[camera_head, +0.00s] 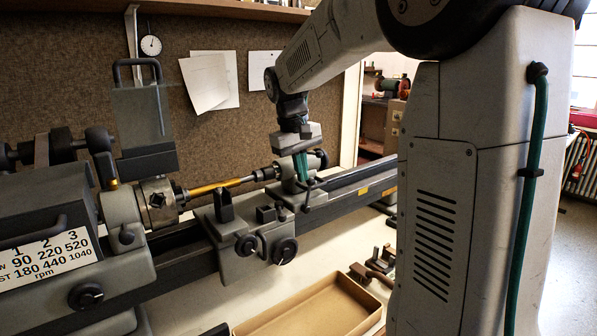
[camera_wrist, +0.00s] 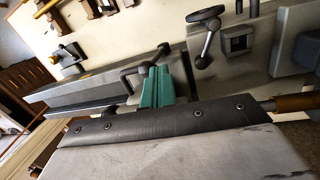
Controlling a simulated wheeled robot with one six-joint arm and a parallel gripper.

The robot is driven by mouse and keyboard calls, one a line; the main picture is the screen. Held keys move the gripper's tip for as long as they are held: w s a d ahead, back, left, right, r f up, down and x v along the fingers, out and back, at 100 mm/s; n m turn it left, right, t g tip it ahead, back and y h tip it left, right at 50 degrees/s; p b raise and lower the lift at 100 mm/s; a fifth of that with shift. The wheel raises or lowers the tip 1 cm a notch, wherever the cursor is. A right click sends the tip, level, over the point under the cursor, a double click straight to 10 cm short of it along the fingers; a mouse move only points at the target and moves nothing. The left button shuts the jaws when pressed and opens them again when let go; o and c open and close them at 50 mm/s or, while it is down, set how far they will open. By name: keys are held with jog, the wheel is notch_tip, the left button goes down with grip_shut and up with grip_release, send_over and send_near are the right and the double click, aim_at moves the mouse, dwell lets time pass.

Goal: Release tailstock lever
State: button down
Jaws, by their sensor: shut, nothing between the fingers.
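The tailstock (camera_head: 291,180) stands on the lathe bed, at the right end of the brass tube. My gripper (camera_head: 301,178) reaches down from above beside it; its green fingers are shut with nothing between them. In the wrist view the shut green fingers (camera_wrist: 156,88) show beyond the dark padded edge of my gripper. A dark lever (camera_head: 308,196) shows just below the fingers on the near side of the tailstock. A dark lever (camera_wrist: 160,53) also shows close by the fingertips in the wrist view. I cannot tell whether the fingers touch it.
A brass tube (camera_head: 215,187) runs between the chuck (camera_head: 158,203) and the tailstock. The carriage (camera_head: 240,235) with its handwheels stands left of the tailstock. An open cardboard box (camera_head: 318,306) lies on the bench in front. The lathe bed (camera_head: 355,200) is clear to the right.

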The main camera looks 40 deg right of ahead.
jog(key=shift+d+y, duration=0.9)
jog(key=shift+d, duration=0.15)
jog(key=shift+d+f+y, duration=0.15)
jog(key=shift+d+y, duration=0.15)
jog(key=shift+d, duration=0.5)
jog(key=shift+a, duration=0.1)
notch_tip(320, 180, up, 4)
jog(key=w+a, duration=0.1)
jog(key=a, duration=0.2)
notch_tip(320, 180, up, 8)
jog(key=r, duration=0.1)
send_over(313, 186)
jog(key=w+a, duration=0.2)
jog(key=shift+s+d+f, duration=0.25)
